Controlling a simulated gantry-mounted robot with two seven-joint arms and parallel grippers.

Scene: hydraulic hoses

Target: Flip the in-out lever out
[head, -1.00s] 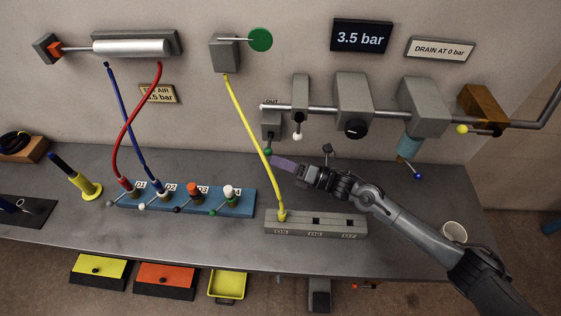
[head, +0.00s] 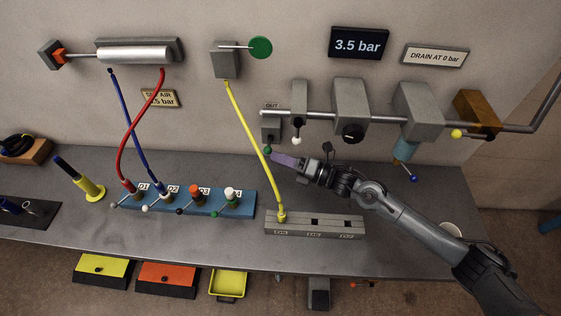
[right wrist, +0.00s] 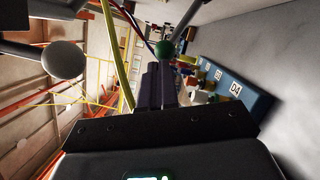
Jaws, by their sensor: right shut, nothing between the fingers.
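A grey block (head: 271,129) under a small OUT label hangs on the wall at the left end of the pipe. Its lever ends in a green ball (head: 267,150), which hangs low. My right gripper (head: 273,156) reaches in from the right, its purple fingers shut and empty. Its tips are right at the green ball. In the right wrist view the green ball (right wrist: 164,48) sits just beyond the fingertips (right wrist: 160,70); I cannot tell whether they touch. My left gripper is not in view.
A lever with a white ball (head: 296,140) hangs just right of the green one. A yellow hose (head: 250,130) runs down close on the left to a grey socket block (head: 320,226). A blue valve strip (head: 232,204) stands on the bench to the left.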

